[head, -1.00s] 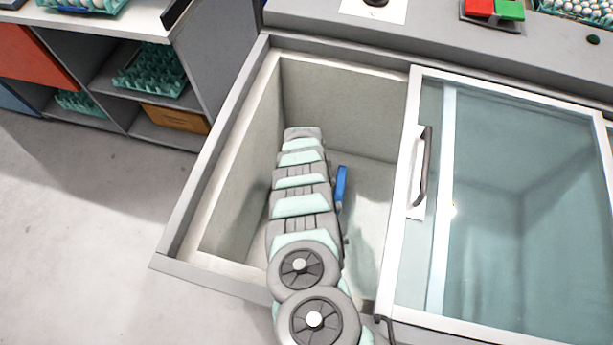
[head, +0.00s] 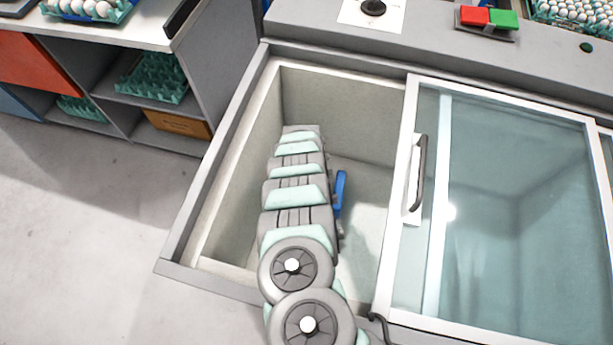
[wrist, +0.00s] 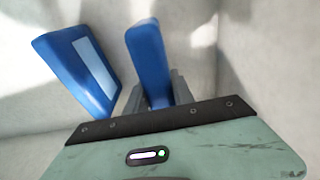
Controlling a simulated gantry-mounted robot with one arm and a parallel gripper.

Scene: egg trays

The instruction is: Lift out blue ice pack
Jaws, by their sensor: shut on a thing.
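In the wrist view, a blue ice pack (wrist: 148,58) stands on edge between the grey fingers of my gripper (wrist: 157,98), which is shut on it. A second blue pack (wrist: 78,68) with a pale blue label leans beside it on the left, apart from the fingers. In the head view, part of one blue pack (head: 339,192) shows to the right of my arm, inside the open chest freezer (head: 218,225). I cannot tell which of the two packs this is. My arm hides the gripper in the head view.
A sliding glass lid (head: 480,215) with a dark handle (head: 418,172) covers the right part of the freezer. The pale inner walls (head: 335,112) stand close around my arm. A red and green button box (head: 488,18) sits on the back ledge.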

